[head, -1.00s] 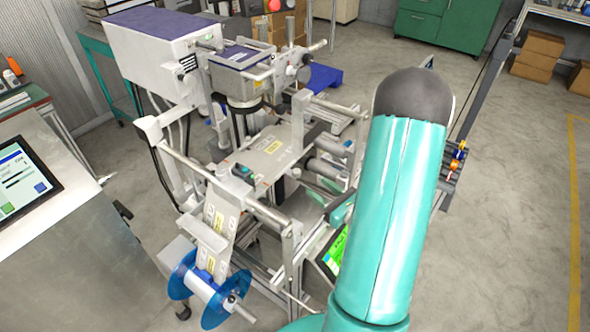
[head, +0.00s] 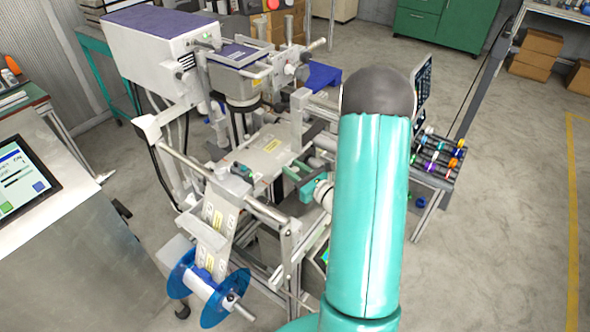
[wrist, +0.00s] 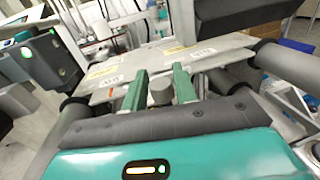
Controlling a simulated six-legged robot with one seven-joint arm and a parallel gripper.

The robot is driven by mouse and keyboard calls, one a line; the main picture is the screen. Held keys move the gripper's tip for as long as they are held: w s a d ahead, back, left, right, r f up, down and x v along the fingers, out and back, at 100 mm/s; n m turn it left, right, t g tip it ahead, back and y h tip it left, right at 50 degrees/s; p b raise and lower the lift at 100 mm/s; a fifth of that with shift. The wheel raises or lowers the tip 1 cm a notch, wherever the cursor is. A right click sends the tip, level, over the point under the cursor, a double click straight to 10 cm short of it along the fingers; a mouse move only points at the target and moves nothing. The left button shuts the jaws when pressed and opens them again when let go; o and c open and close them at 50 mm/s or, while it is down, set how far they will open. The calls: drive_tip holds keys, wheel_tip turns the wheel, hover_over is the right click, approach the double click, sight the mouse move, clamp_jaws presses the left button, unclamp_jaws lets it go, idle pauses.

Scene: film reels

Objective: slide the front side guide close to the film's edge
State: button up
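The film (head: 216,228) runs as a pale labelled strip from the blue reel (head: 182,280) up to the machine's flat plate (head: 264,153). Labelled film also lies across the plate in the wrist view (wrist: 118,72). My gripper (wrist: 160,74) has its two green fingers apart, pointing at the plate's near edge. A short grey cylindrical piece (wrist: 160,92) shows between the fingers; it may be the front side guide, and I cannot tell whether the fingers touch it. In the head view my gripper (head: 297,178) is beside the plate's right side. The guide's gap to the film is unclear.
Grey rollers (wrist: 232,80) flank the plate. A touchscreen cabinet (head: 60,235) stands at the left, and a rack of coloured spools (head: 438,160) at the right. The floor at far right is clear.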

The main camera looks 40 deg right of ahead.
clamp_jaws()
drive_tip(key=shift+w+a, duration=0.3)
drive_tip(key=shift+w, duration=0.55)
drive_tip(key=shift+o, duration=2.2)
unclamp_jaws()
drive_tip(key=shift+s, duration=0.1)
drive_tip(key=s, duration=0.4)
drive_tip(key=s+d, duration=0.1)
drive_tip(key=s, duration=0.4)
drive_tip(key=s+d, duration=0.1)
drive_tip(key=s, duration=0.3)
drive_tip(key=shift+s, duration=0.35)
